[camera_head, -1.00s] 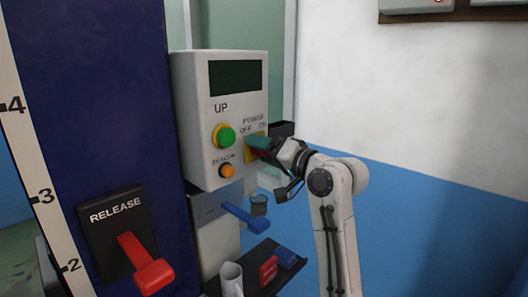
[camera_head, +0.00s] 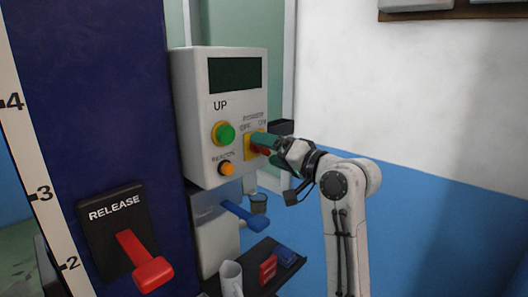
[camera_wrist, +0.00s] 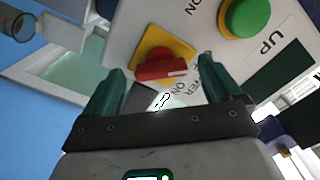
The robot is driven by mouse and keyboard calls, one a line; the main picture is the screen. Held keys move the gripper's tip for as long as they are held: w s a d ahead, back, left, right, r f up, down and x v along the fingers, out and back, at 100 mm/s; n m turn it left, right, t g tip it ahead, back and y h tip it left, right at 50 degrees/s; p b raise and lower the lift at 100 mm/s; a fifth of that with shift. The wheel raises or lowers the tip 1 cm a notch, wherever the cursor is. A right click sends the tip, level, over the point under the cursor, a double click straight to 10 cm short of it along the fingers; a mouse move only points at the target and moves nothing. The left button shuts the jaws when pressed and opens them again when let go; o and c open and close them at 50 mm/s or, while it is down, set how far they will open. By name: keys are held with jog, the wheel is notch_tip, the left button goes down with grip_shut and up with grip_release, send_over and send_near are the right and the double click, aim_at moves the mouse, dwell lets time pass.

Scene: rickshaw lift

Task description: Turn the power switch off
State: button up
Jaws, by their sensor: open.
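The power switch is a red rotary knob (camera_wrist: 165,68) with a white mark, on a yellow plate (camera_wrist: 164,42). It sits on the white control box (camera_head: 183,118), under the POWER, OFF and ON labels. In the wrist view my gripper (camera_wrist: 163,62) is open, with one green finger on each side of the red knob. I cannot tell whether either finger touches it. In the head view my gripper (camera_head: 268,143) is at the switch and covers part of it; the yellow plate (camera_head: 249,148) shows to its left.
A green button (camera_head: 226,135) and an orange BEACON button (camera_head: 226,169) are left of the switch. A blue lever (camera_head: 244,216) juts out below the box. A red RELEASE lever (camera_head: 146,263) is at lower left. A dark shelf (camera_head: 262,249) holds small items.

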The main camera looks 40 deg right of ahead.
jog(key=s+b, duration=0.1)
jog(key=s, duration=0.7)
jog(key=shift+s, duration=0.2)
jog(key=shift+d+f, duration=0.1)
